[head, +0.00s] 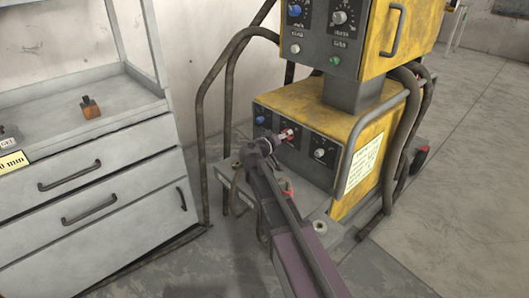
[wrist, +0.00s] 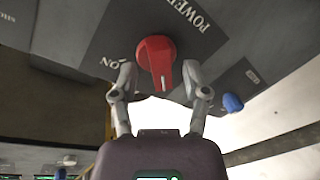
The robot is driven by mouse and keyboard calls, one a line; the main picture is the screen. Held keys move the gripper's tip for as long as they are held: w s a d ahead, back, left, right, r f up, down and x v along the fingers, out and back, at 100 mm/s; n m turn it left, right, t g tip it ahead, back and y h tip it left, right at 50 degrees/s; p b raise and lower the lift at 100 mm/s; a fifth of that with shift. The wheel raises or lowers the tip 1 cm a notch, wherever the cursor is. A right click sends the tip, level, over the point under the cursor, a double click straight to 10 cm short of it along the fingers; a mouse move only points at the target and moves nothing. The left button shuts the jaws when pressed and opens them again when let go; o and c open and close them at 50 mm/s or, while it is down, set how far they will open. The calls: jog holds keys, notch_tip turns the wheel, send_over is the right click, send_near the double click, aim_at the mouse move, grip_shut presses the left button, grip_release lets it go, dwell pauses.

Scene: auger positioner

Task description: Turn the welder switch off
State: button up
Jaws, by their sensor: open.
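The welder (head: 310,110) is a yellow machine with a dark front panel on its lower unit. Its red power switch (head: 287,134) shows on that panel just beyond my gripper (head: 272,141). In the wrist view the red switch (wrist: 157,60) is a round knob with a long pointer, set on a dark plate lettered POWER. The pointer points down in the picture, and "ON" is lettered to its left. My gripper (wrist: 159,72) is open, with one finger on each side of the knob. Small gaps seem to remain; contact is unclear.
A blue knob (wrist: 232,102) sits right of the switch in the wrist view. A white knob (head: 319,153) is on the same panel in the head view. Thick cables (head: 229,100) hang at the left, beside a grey drawer cabinet (head: 100,190). Floor is open at right.

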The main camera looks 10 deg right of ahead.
jog(key=s+a+m+t+b, duration=0.1)
jog(key=s+a+m+b, duration=0.1)
jog(key=s+a+m, duration=0.4)
jog(key=v, duration=0.5)
jog(key=shift+s, duration=0.35)
dwell(0.9)
jog(key=shift+d+f, duration=0.1)
jog(key=shift+f, duration=0.1)
